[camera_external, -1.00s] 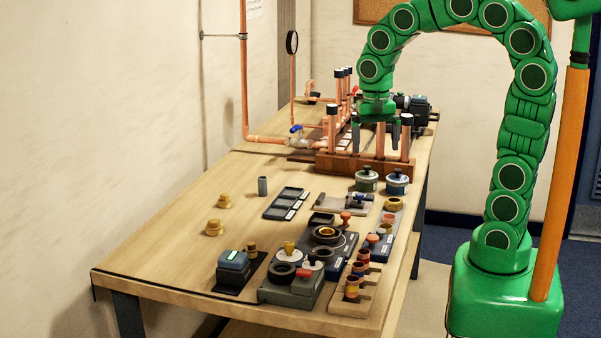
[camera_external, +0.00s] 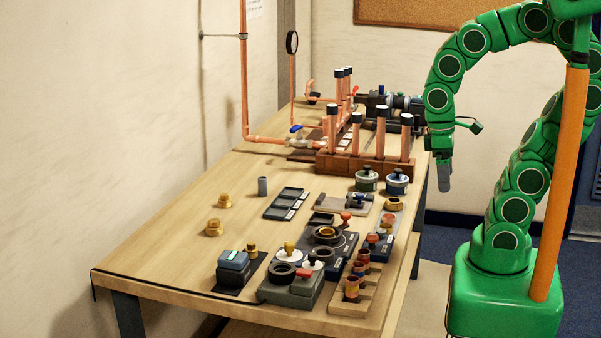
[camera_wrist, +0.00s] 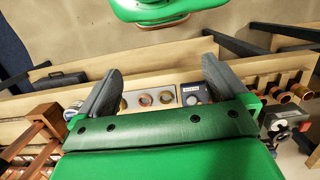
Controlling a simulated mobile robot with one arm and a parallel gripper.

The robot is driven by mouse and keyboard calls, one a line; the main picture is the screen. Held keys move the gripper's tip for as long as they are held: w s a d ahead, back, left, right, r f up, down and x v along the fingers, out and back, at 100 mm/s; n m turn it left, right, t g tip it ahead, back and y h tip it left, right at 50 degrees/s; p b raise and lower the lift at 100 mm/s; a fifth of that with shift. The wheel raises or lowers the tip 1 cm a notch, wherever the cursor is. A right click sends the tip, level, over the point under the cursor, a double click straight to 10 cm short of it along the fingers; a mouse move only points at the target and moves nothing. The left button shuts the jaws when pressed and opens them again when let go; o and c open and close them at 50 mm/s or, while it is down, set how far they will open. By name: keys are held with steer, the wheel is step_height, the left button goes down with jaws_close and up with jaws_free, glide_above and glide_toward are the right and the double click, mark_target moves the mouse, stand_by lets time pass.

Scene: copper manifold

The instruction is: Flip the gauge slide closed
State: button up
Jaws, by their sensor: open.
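My gripper (camera_external: 443,180) hangs just off the right edge of the workbench, to the right of the copper pipe rack, pointing down. In the wrist view its two dark fingers (camera_wrist: 160,68) are spread apart with nothing between them. I cannot tell for certain which item is the gauge slide. My gripper touches neither.
The wooden bench (camera_external: 170,230) has bare room at left. A wooden rack (camera_external: 360,163) of upright copper pipes stands toward the back. Two lidded pots (camera_external: 397,182) stand near the right edge. Brass fittings (camera_external: 224,200) lie at left. Copper piping (camera_external: 243,70) runs along the wall.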

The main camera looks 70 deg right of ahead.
steer(key=shift+c, duration=0.2)
steer(key=shift+w, duration=0.2)
steer(key=c, duration=0.5)
steer(key=shift+w+m, duration=0.25)
steer(key=shift+m, duration=0.25)
steer(key=shift+c, duration=1.1)
steer(key=w+m, duration=0.1)
steer(key=m, duration=0.1)
steer(key=w+m+t, duration=0.1)
steer(key=w+m, duration=0.1)
steer(key=w+d+m+y, duration=0.1)
steer(key=w+m, duration=0.1)
steer(key=shift+f, duration=0.1)
steer(key=c, duration=1)
steer(key=w+d+m, duration=0.1)
steer(key=m, duration=0.1)
steer(key=w+d+m+t, duration=0.1)
steer(key=m, duration=0.1)
steer(key=w+d+m, duration=0.1)
steer(key=m, duration=0.1)
steer(key=shift+w+f+m+y, duration=0.15)
steer(key=shift+w+m+y, duration=0.15)
steer(key=shift+w, duration=0.1)
jaws_close()
steer(key=w+d+f+m+t, duration=0.1)
steer(key=w+d+m+t, duration=0.2)
steer(key=d+m, duration=1.1)
steer(key=shift+w+m, duration=0.9)
steer(key=shift+m, duration=0.6)
